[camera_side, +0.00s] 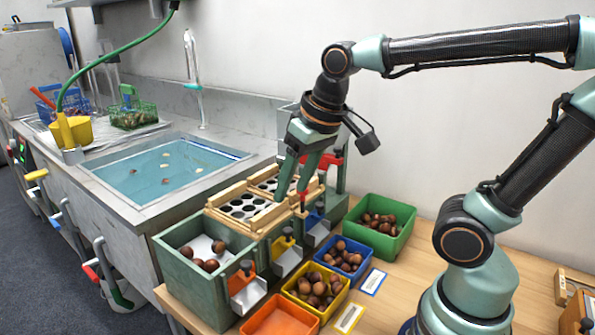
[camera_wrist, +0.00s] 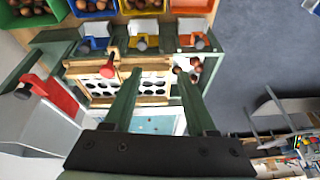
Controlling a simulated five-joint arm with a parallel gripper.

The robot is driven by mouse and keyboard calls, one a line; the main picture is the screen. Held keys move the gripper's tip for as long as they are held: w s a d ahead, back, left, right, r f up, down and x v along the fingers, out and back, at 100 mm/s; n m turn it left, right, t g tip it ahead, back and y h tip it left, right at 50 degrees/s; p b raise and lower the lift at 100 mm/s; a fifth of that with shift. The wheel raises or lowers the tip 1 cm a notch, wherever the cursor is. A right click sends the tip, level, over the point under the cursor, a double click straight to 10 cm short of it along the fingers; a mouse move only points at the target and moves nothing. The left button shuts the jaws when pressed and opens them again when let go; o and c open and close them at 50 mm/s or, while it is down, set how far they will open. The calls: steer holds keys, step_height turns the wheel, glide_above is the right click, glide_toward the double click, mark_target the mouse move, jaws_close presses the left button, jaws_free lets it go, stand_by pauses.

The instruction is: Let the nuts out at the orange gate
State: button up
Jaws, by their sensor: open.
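The orange gate (camera_side: 242,272) is on the front of the green box's near-left compartment (camera_side: 180,262), above a small metal chute. It also shows in the wrist view (camera_wrist: 190,40). Several brown nuts (camera_side: 211,265) lie in that compartment behind the gate. The orange tray (camera_side: 281,318) below the chute looks empty. My gripper (camera_side: 291,193) points down over the wooden sieve frame, to the right of and behind the orange gate. In the wrist view my gripper (camera_wrist: 158,78) has its fingers apart with nothing between them. It is not touching the orange gate.
The yellow gate (camera_side: 287,242) and blue gate (camera_side: 318,210) stand farther along the same front. The yellow tray (camera_side: 340,294), blue tray (camera_side: 350,245) and green bin (camera_side: 404,240) hold nuts. A water-filled sink (camera_side: 110,180) lies left.

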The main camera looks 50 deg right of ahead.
mark_target(246, 262)
steer(key=w+a+m+g, duration=0.3)
steer(key=w+a+g, duration=0.1)
steer(key=a, duration=0.5)
step_height(246, 262, down, 12)
steer(key=shift+w+d, duration=0.1)
jaws_close()
stand_by(1.5)
